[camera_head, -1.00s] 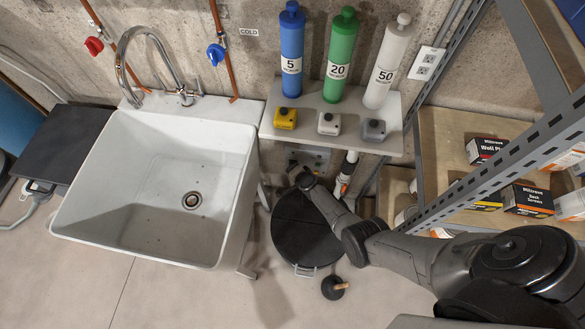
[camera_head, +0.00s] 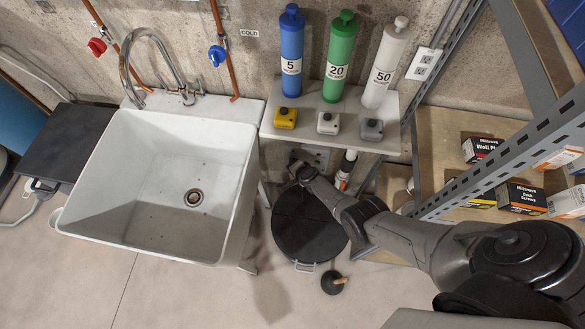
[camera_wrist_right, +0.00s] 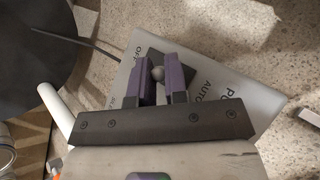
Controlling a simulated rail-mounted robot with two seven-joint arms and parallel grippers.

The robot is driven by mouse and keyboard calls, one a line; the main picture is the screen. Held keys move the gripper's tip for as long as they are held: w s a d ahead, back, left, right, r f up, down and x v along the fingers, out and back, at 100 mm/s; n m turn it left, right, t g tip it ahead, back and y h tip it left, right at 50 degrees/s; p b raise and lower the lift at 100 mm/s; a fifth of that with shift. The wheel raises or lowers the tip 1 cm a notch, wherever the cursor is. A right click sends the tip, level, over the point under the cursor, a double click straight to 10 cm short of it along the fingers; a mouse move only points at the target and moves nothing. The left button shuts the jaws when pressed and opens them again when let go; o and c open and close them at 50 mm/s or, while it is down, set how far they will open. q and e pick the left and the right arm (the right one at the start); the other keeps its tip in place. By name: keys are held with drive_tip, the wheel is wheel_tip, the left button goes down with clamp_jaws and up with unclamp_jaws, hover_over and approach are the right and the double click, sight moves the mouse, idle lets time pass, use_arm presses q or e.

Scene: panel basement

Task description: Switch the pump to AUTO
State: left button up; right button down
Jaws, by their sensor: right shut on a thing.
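The pump switch plate (camera_wrist_right: 245,108) is a pale grey panel with "OFF", "AUTO" and the start of another word readable in the right wrist view. In the head view the switch plate (camera_head: 318,153) is under the small shelf, partly behind my arm. A lever with a round grey knob (camera_wrist_right: 158,74) stands out from a dark mount on it. My right gripper (camera_wrist_right: 159,79) has its two purple fingers on either side of the lever and is shut on it. In the head view my right gripper (camera_head: 298,168) is small and dark. The lever's exact position is hard to tell. My left gripper is out of view.
A white sink (camera_head: 165,185) stands at left. The wall shelf (camera_head: 345,105) holds cartridges and small boxes above. A metal rack (camera_head: 500,150) stands at right.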

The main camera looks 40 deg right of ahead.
drive_tip(key=c, duration=1.1)
unclamp_jaws()
drive_tip(key=shift+c, duration=0.2)
drive_tip(key=p+v, duration=1.2)
drive_tip(key=v, duration=0.1)
drive_tip(key=shift+s+r, duration=0.3)
